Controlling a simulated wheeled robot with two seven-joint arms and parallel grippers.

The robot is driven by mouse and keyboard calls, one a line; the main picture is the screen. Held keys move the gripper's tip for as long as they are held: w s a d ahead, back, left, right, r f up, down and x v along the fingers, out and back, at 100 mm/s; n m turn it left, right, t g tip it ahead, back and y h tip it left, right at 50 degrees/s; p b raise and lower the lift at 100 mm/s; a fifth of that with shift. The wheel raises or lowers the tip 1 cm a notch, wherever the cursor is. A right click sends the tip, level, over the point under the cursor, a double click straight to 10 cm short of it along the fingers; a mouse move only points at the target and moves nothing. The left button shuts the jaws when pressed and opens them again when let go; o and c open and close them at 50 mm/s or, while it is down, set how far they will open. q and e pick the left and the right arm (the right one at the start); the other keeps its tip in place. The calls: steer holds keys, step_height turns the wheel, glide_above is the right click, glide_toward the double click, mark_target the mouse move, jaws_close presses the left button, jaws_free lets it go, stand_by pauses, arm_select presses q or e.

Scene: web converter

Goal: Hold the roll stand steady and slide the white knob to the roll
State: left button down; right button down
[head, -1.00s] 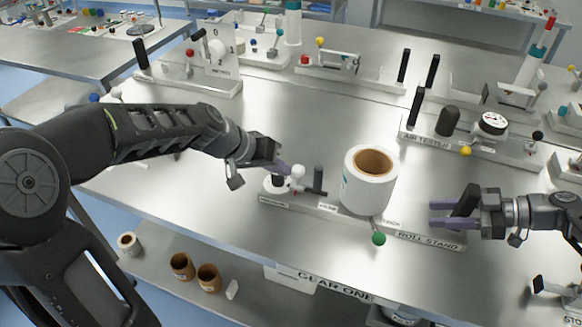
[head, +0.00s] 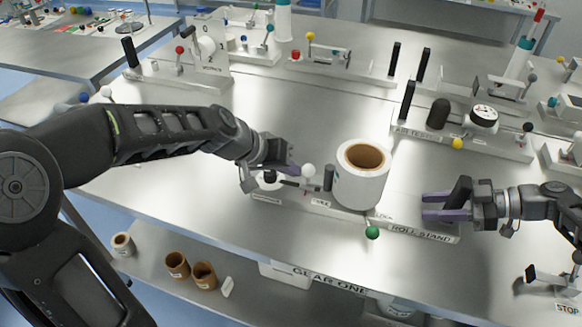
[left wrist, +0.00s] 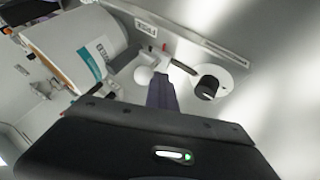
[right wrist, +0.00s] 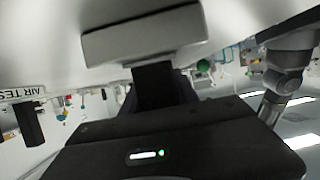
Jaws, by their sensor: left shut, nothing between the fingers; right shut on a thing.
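The roll stand (head: 405,232) is a pale base on the bench carrying a large white roll (head: 358,192) with a brown core. The white knob (head: 308,170) sits left of the roll, with a dark upright post (head: 328,178) between them. The post appears at the roll's left edge; I cannot tell if they touch. My left gripper (head: 294,171) is shut and empty, its tips close against the knob's left side. The knob also shows beside the purple fingers in the left wrist view (left wrist: 143,75). My right gripper (head: 450,205) is shut on the black handle (head: 461,192) at the stand's right end.
A green ball (head: 372,232) sticks out at the stand's front. The air tester (head: 470,145) stands behind on the right. Other fixtures line the back of the bench. A lower shelf holds brown cores (head: 177,265).

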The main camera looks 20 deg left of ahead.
mark_target(273, 190)
arm_select(q)
steer(key=a, duration=0.2)
steer(key=s+a, duration=0.1)
steer(key=a, duration=0.1)
steer(key=shift+s, duration=0.15)
arm_select(e)
steer(key=shift+s+d+f, duration=0.1)
steer(key=shift+f, duration=0.5)
arm_select(q)
steer(key=v, duration=0.9)
steer(key=shift+s+f, duration=0.1)
steer(key=shift+f, duration=0.2)
arm_select(e)
steer(key=shift+r, duration=0.2)
arm_select(q)
steer(key=shift+a, duration=0.1)
arm_select(e)
steer(key=shift+r, duration=0.2)
steer(key=c, duration=1.1)
jaws_free()
steer(key=shift+w+d, duration=0.1)
steer(key=shift+w, duration=0.1)
steer(key=shift+o, duration=1.3)
steer(key=shift+r, duration=0.15)
steer(key=shift+r, duration=0.1)
